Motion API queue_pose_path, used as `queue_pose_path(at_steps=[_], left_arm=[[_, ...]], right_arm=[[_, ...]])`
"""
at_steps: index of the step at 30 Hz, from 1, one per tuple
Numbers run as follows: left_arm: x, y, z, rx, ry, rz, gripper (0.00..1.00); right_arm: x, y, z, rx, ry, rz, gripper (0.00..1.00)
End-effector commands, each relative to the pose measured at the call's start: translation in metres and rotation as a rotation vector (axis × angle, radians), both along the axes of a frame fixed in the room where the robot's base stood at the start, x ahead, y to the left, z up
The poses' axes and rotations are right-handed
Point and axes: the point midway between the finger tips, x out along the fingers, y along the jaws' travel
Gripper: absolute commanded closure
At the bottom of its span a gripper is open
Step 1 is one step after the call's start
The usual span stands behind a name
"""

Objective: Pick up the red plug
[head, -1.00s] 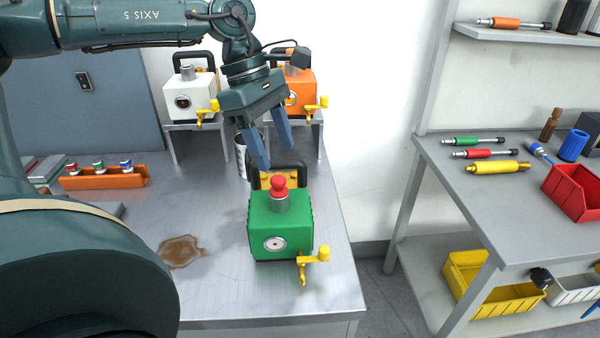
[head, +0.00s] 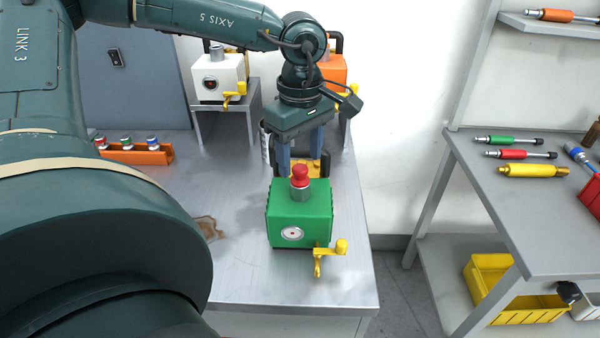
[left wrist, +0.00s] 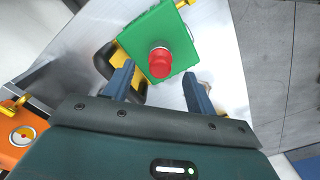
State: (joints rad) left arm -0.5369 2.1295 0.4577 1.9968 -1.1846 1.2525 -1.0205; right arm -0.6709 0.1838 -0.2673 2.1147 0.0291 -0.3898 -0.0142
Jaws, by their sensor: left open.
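The red plug (head: 300,174) sits upright on top of the green box (head: 291,209), which stands on the metal bench. My right gripper is not in view.
A white box (head: 218,78) and an orange box (head: 333,68) stand on raised stands behind. A yellow crank (head: 330,255) sticks out from the green box. An orange rack (head: 135,152) holds small plugs at left. A brown stain marks the bench. Another table (head: 520,200) stands right.

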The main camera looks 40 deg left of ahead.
Motion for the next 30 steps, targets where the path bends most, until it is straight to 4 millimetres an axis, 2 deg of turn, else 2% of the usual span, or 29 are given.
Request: queue_pose_path(at_steps=[3, 6, 14, 30], left_arm=[[-0.002, 0.001, -0.019, 0.000, 0.006, 0.000, 0.44], [-0.001, 0.001, -0.029, 0.000, 0.003, 0.000, 0.44], [-0.001, 0.001, -0.033, -0.001, 0.000, 0.000, 0.44], [-0.001, 0.000, -0.033, -0.001, 0.000, 0.000, 0.86]], right_arm=[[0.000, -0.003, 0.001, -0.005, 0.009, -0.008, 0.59], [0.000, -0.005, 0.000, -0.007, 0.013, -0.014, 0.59], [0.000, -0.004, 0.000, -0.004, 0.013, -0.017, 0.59], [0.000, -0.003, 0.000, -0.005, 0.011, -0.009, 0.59]])
